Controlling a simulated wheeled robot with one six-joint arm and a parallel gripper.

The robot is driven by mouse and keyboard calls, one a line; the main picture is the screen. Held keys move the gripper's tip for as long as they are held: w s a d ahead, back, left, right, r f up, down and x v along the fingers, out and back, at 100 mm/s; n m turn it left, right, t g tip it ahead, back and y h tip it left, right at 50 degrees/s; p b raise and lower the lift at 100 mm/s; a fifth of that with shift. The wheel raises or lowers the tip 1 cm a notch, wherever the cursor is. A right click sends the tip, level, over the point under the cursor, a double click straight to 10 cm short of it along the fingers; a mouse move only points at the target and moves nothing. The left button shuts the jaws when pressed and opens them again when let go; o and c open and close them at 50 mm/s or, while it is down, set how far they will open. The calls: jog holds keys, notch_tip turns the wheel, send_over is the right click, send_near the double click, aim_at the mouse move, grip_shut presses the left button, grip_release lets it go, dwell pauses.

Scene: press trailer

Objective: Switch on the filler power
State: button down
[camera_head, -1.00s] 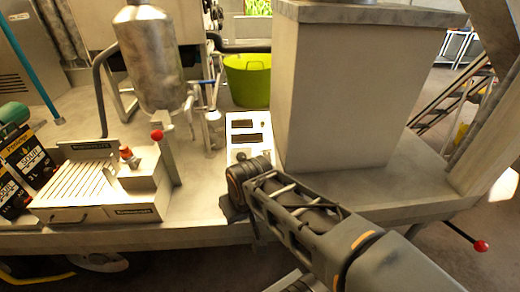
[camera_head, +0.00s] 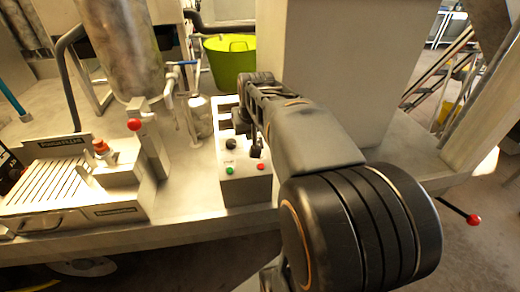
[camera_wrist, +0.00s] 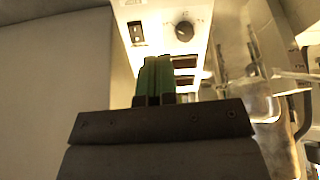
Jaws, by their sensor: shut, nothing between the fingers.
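The light control box (camera_head: 246,190) stands at the platform's front edge. It has a black knob (camera_head: 231,143), a green button (camera_head: 229,170) and a red button (camera_head: 261,167). In the wrist view a black rocker switch (camera_wrist: 136,33) is left of the knob (camera_wrist: 184,31), with dark display windows (camera_wrist: 185,62) nearer my fingers. My gripper (camera_wrist: 153,62) has green fingers, shut and empty, over the panel and apart from the switch in the picture. In the head view my arm covers part of the panel's right side. Whether the fingers touch the panel cannot be told.
A steel vessel (camera_head: 122,45) with a blue-handled valve is at left, near a red-knobbed lever (camera_head: 134,125) and a slatted tray (camera_head: 55,185). A green tub (camera_head: 230,60) is behind.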

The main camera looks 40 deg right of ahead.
aim_at(260, 143)
jog(key=w+d+m, duration=0.1)
jog(key=d, duration=0.5)
jog(key=shift+w+h+b, duration=0.3)
jog(key=shift+b, duration=0.05)
jog(key=x, duration=1.4)
jog(key=shift+s, duration=0.15)
